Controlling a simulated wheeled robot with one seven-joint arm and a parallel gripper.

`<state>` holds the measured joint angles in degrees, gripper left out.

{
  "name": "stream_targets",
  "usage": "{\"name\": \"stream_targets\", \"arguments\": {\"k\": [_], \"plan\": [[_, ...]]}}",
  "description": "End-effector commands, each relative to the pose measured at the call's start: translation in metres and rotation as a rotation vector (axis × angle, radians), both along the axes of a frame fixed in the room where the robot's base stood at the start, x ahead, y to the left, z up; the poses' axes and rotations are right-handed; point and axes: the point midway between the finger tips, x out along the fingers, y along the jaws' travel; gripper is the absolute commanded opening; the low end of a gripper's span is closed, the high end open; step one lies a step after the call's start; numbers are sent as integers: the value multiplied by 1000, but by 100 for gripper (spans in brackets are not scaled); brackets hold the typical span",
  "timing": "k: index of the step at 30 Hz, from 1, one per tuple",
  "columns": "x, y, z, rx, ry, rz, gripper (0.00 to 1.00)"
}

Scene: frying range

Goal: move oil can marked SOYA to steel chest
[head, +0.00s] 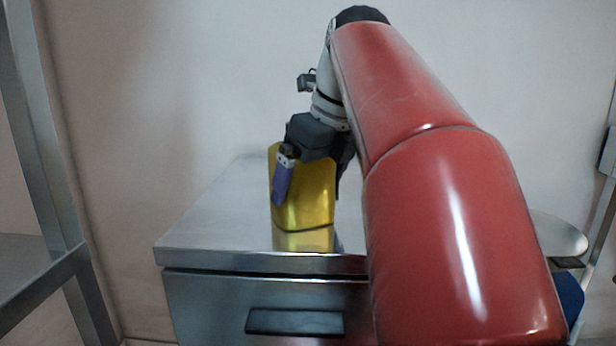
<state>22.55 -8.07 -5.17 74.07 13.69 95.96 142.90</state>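A yellow-gold oil can (312,196) stands upright on top of the steel chest (215,225). No marking can be read on the side that shows. My gripper (312,188) is at the can, with one purple-blue finger in front of its left part and a dark finger at its right edge. The fingers straddle the can, but I cannot tell whether they press on it. My red arm hides the right part of the chest top.
The chest has a drawer with a dark handle (295,321). A metal rack (45,215) stands at the left. A round pale item (558,235) and a blue thing (569,294) show at the right, partly behind my arm. The chest top left of the can is clear.

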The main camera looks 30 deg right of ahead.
Motion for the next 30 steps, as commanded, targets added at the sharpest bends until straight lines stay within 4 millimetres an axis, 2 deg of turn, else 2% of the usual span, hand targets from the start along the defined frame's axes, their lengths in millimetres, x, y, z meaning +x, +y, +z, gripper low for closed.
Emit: {"name": "stream_targets", "arguments": {"k": [5,12,18,30], "plan": [[-2,-1,6,1,2,-1,100],[-17,-5,45,0,1,-2,100],[-27,-6,67,-1,-1,0,100],[-30,-6,72,0,0,0,100]]}}
